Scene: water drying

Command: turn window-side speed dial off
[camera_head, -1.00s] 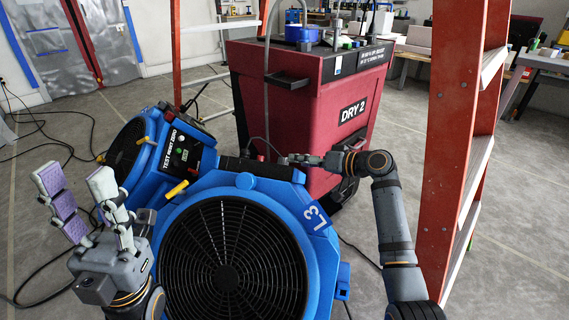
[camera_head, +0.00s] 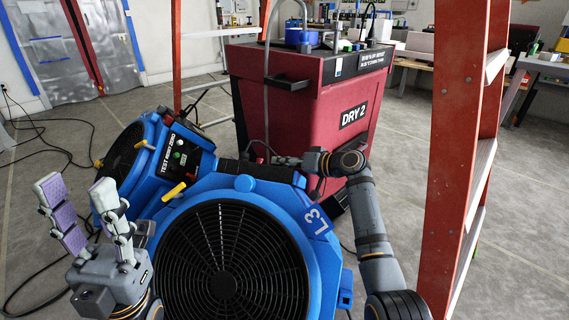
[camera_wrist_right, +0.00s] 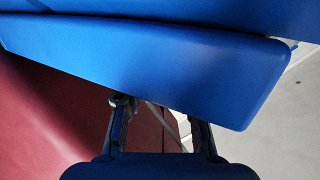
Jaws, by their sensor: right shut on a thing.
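A blue fan marked L3 (camera_head: 319,219) stands in front of me with its black grille (camera_head: 225,265) facing up. A second blue fan (camera_head: 150,150) behind it at the left has a black control panel (camera_head: 177,157) with small controls and a yellow lever (camera_head: 173,192) below. I cannot tell which control is the window-side speed dial. My right gripper (camera_head: 282,161) is at the far edge of the L3 fan, shut on part of it. In the right wrist view its fingers (camera_wrist_right: 160,112) reach under a blue panel (camera_wrist_right: 160,65) that hides the contact. My left gripper (camera_head: 76,190) is open and empty.
A dark red cart marked DRY 2 (camera_head: 300,115) stands close behind my right gripper. A red ladder (camera_head: 462,120) rises to the right of my right arm. Black cables (camera_head: 50,150) lie on the floor at left. Grey floor (camera_head: 530,200) is clear at far right.

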